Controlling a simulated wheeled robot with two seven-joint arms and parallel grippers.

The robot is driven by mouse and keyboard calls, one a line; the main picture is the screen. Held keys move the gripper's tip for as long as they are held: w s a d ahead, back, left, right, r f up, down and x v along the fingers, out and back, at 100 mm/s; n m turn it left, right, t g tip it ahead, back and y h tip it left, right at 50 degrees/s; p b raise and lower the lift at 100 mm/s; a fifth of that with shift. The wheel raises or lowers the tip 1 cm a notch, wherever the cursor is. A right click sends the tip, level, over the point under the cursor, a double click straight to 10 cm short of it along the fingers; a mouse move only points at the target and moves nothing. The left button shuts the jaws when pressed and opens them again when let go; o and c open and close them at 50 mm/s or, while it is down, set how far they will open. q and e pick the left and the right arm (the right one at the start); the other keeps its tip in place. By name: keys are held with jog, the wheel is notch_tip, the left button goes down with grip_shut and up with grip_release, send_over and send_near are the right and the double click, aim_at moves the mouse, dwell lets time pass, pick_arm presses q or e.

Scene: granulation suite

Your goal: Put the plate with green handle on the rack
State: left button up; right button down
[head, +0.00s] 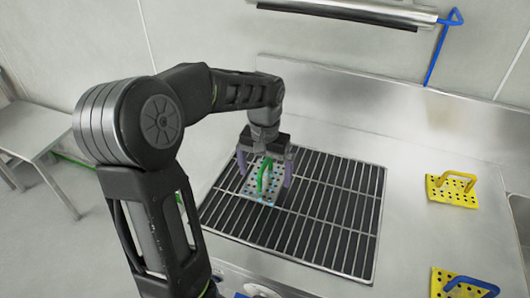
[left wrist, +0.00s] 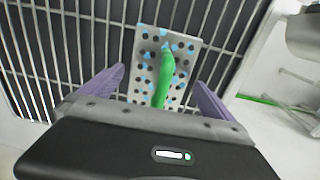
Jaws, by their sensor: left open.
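The plate with green handle (head: 259,190) is a light perforated plate with an upright green handle. It lies on the left part of the dark barred rack (head: 335,215), set in the steel counter. My left gripper (head: 265,172) is just above it, fingers spread to either side of the handle. In the left wrist view the plate (left wrist: 150,80) lies on the rack bars (left wrist: 85,45), and the green handle stands between the open purple fingers (left wrist: 160,95), apart from both. My right gripper is not in view.
A yellow plate with a yellow handle (head: 452,192) lies on the counter right of the rack. Another yellow plate with a blue handle (head: 462,284) is nearer the front. A steel table (head: 30,135) stands at the far left. The counter behind the rack is clear.

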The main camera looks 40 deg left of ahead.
pick_arm(q)
notch_tip(320, 180, up, 11)
jog(key=shift+r, duration=0.1)
dwell(1.2)
